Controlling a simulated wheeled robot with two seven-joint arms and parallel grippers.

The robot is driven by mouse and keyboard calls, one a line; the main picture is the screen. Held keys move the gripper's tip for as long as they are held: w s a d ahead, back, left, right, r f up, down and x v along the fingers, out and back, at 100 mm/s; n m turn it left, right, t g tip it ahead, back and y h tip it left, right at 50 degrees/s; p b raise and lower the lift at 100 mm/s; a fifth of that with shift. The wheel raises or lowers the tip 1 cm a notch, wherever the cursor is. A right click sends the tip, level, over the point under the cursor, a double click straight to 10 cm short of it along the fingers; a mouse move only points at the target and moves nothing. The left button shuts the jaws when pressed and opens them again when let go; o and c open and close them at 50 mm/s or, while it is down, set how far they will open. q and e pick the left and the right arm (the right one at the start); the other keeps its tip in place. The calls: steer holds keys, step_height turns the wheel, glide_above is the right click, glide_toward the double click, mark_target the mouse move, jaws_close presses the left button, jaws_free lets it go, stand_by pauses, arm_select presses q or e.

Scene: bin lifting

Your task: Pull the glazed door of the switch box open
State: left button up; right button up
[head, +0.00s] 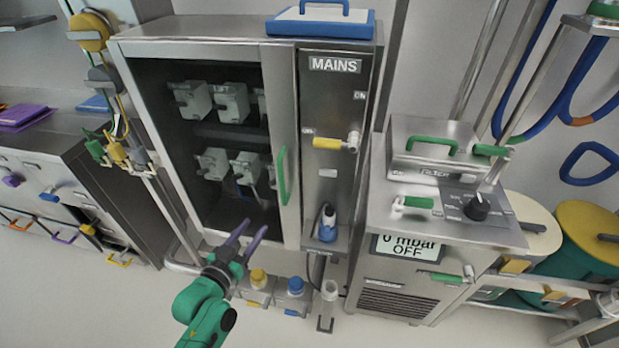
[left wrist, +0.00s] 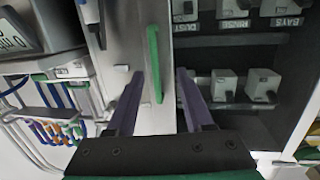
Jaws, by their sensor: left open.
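The switch box (head: 190,46) is a grey metal cabinet marked MAINS. Its glazed door (head: 284,120) looks shut, with a wide metal frame strip on the right. A green vertical bar handle (head: 283,175) is on that strip. It also shows in the left wrist view (left wrist: 154,64), between the lines of my fingers. My left gripper (head: 252,230) is open and empty, with two purple fingers, below and slightly left of the handle in the head view. The fingers seem apart from the handle; the exact gap is hard to tell. My right gripper is not in view.
Grey switches (head: 230,102) show behind the glass. A yellow lever (head: 328,144) is right of the door. A blue tray (head: 320,22) lies on top. The floor in front is clear.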

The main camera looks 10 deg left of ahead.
arm_select(q)
steer(key=t+h, duration=0.1)
glide_toward(280, 183)
steer(key=p+x, duration=0.1)
steer(key=x, duration=1)
steer(key=shift+s+r, duration=0.1)
jaws_close()
stand_by(0.8)
